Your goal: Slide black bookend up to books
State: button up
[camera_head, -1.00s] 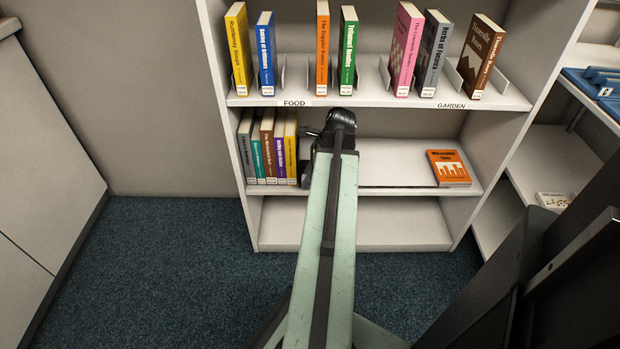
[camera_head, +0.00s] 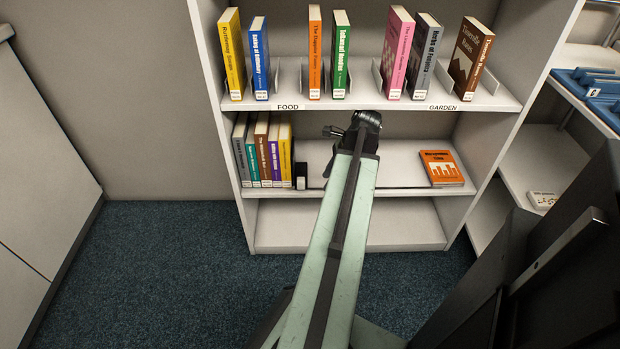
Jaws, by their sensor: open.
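The black bookend (camera_head: 301,181) stands upright on the middle shelf, at the right end of the row of books. It is right beside the yellow book (camera_head: 285,157); I cannot tell whether they touch. The row of books (camera_head: 262,155) stands upright against the shelf's left wall, with grey, teal, brown and purple spines to the left of the yellow one. My gripper (camera_head: 330,163) is open, to the right of the bookend and apart from it in the picture. My wrist and arm hide most of it.
An orange book (camera_head: 441,168) lies flat at the right of the middle shelf (camera_head: 400,160). The upper shelf (camera_head: 370,98) above holds several upright books and metal dividers. The bottom shelf (camera_head: 350,235) is empty. A blue tray (camera_head: 590,85) stands at the far right.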

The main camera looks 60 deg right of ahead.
jog(key=s+d, duration=0.1)
jog(key=s, duration=0.1)
jog(key=s+d, duration=0.1)
jog(key=shift+s+d, duration=0.15)
jog(key=shift+s, duration=0.25)
